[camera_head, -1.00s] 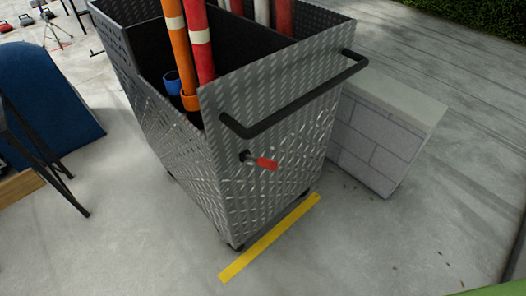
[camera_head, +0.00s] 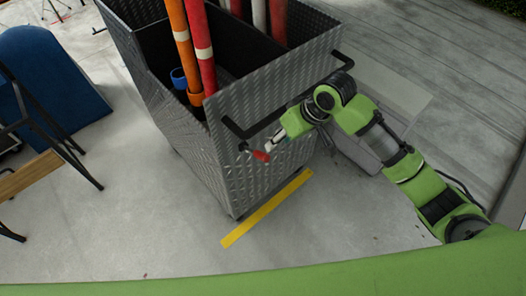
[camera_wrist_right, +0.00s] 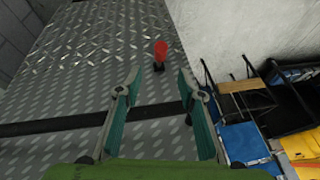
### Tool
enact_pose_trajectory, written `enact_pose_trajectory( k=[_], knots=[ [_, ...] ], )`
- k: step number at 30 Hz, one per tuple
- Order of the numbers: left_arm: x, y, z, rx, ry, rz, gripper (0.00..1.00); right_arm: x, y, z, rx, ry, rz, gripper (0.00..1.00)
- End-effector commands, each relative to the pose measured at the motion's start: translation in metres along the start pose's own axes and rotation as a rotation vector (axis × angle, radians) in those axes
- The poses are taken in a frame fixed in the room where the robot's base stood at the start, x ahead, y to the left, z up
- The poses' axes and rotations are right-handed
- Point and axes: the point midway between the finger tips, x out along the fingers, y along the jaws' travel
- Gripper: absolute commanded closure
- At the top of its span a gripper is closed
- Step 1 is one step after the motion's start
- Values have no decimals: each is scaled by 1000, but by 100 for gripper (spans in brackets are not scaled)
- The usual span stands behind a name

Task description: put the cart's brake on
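The cart (camera_head: 230,125) is a grey diamond-plate box with a black push handle (camera_head: 238,130) across its near side. The brake lever with a red grip (camera_head: 261,156) sticks out of that side below the handle. In the right wrist view the red grip (camera_wrist_right: 161,48) stands beyond my fingertips, roughly midway between them. My right gripper (camera_wrist_right: 158,82) is open and empty. In the head view my right arm reaches in from the right over the handle, and the gripper (camera_head: 272,144) is close to the lever. Contact cannot be told there. My left gripper is not in view.
A yellow strip (camera_head: 267,208) lies on the floor before the cart. Orange, red and white poles (camera_head: 205,50) stand in the cart. A blue board (camera_head: 45,85) and black-legged stand are at left.

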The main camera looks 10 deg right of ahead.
Motion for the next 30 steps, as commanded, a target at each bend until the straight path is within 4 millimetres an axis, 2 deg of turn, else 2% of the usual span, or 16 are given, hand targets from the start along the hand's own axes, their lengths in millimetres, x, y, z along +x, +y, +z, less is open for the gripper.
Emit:
enact_pose_trajectory(
  k=[5,15,21,30],
  knots=[
    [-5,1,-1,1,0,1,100,15,-1,0,0,-7,-2,64],
    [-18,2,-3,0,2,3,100,86,-2,0,0,-6,-2,64],
    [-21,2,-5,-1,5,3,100,118,-1,0,0,-4,-1,64],
    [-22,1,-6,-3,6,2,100,135,0,0,-3,-2,0,64]
  ],
)
